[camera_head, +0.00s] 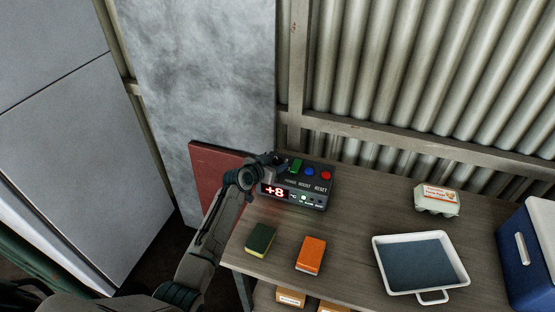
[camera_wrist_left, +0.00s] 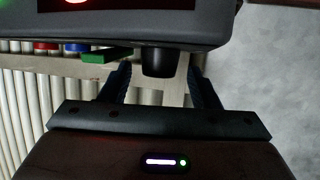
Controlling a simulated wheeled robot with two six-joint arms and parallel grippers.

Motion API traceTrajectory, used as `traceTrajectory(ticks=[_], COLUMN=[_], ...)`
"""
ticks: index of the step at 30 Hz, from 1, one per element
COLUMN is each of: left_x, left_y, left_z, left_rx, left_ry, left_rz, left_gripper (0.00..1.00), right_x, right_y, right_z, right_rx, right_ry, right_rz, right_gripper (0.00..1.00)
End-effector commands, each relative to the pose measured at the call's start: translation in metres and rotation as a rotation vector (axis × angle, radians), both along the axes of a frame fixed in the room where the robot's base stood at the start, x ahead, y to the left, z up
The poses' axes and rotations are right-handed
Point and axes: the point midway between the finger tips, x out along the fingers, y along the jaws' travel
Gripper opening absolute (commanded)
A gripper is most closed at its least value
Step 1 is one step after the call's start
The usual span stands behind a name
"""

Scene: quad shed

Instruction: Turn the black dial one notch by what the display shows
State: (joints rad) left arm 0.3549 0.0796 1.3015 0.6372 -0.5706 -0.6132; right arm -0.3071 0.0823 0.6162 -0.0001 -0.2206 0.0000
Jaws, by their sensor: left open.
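A dark control box (camera_head: 318,186) stands at the back left of the wooden bench. Its display (camera_head: 274,191) shows "+8" in red beside a °C mark. The black dial (camera_wrist_left: 157,62) shows in the left wrist view, sticking out from the box. My left gripper (camera_head: 273,160) is over the box's left part and hides the dial in the head view. In the left wrist view the gripper (camera_wrist_left: 160,78) is open, with one finger on each side of the dial. Whether the fingers touch it I cannot tell. My right gripper is out of view.
The box also has a green switch (camera_head: 296,165), a blue button (camera_head: 309,172) and a red button (camera_head: 326,175) close to the gripper. A green sponge (camera_head: 261,239), orange box (camera_head: 311,254), tray (camera_head: 378,262), egg carton (camera_head: 437,206) and blue cooler (camera_head: 535,255) are on the bench.

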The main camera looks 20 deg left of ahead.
Motion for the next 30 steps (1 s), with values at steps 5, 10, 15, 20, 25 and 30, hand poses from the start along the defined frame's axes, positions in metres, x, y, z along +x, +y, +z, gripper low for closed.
traceTrajectory(ticks=[5,10,15,20,25,30], left_x=[0.016,0.023,0.024,0.023,0.023,0.023], left_y=[-0.005,-0.007,-0.007,-0.007,-0.007,-0.007], left_z=[-0.007,-0.009,-0.01,-0.01,-0.01,-0.011], left_rx=[-0.001,-0.001,-0.001,-0.001,-0.001,-0.001], left_ry=[0.0,-0.001,0.0,0.0,0.0,0.0], left_rz=[-0.001,0.0,0.0,0.0,0.0,-0.002], left_gripper=[0.56,0.56,0.56,0.48,0.15,0.12], right_x=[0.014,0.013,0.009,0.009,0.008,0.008], right_y=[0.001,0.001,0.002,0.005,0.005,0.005], right_z=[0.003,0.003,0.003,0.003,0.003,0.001], right_rx=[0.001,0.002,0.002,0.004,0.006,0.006], right_ry=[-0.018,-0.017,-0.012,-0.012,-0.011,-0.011], right_rz=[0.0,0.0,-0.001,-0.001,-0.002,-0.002], right_gripper=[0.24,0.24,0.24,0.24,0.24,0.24])
